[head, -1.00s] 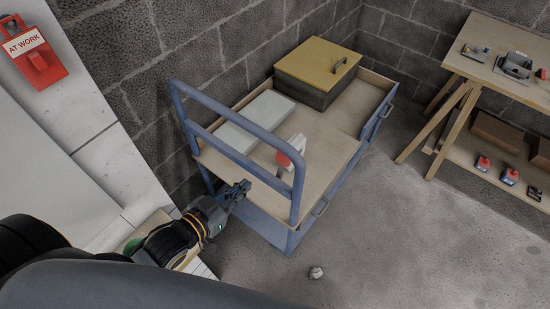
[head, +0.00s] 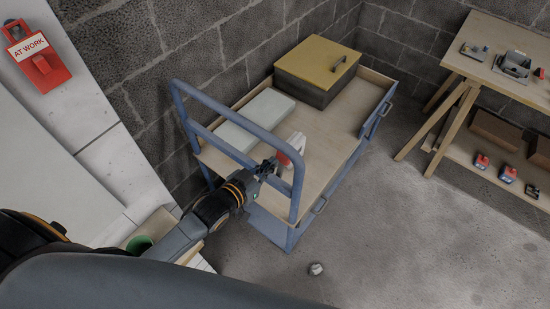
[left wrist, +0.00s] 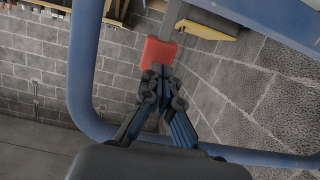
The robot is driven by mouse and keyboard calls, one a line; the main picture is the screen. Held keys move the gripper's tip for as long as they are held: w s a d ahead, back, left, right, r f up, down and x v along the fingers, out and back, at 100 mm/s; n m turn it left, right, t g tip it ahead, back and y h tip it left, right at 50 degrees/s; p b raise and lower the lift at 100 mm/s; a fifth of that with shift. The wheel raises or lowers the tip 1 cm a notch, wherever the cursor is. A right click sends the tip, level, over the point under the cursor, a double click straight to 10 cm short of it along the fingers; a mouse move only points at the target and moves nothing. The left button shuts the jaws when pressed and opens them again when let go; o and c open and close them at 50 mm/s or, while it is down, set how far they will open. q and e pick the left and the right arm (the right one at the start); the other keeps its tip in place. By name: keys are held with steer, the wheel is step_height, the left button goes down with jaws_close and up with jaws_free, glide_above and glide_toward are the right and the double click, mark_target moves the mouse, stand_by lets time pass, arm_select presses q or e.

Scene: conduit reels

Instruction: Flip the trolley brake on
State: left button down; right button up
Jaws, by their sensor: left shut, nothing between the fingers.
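The trolley (head: 222,167) is blue-framed with a wooden deck and stands against the block wall. My left gripper (head: 275,163) is shut and empty, reaching between the handle's rails. In the left wrist view its fingertips (left wrist: 160,72) overlap the paddle's lower edge; I cannot tell whether they touch. My right gripper is out of view.
On the deck are a yellow-lidded box (head: 317,62) and a pale slab (head: 250,118). The blue handle tube (left wrist: 82,70) surrounds my gripper closely. A wooden workbench (head: 495,60) stands at right. A small pale object (head: 316,269) lies on open floor.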

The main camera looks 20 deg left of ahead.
mark_target(281, 154)
arm_select(q)
steer(key=shift+x, duration=1.3)
steer(key=shift+w+d+r+g+p, duration=0.25)
steer(key=shift+w+g+p, duration=0.25)
steer(key=shift+p, duration=0.5)
steer(key=shift+w+g+p, duration=0.2)
steer(key=shift+g+p, duration=0.1)
steer(key=shift+w+d+p, duration=0.15)
steer(key=shift+w+p, duration=0.15)
steer(key=shift+w, duration=0.05)
steer(key=w+d+f+g+y+b, duration=0.1)
steer(key=w+d+f+b, duration=0.1)
steer(key=w+f, duration=0.5)
steer(key=shift+w+d+b, duration=0.4)
steer(key=shift+d, duration=0.05)
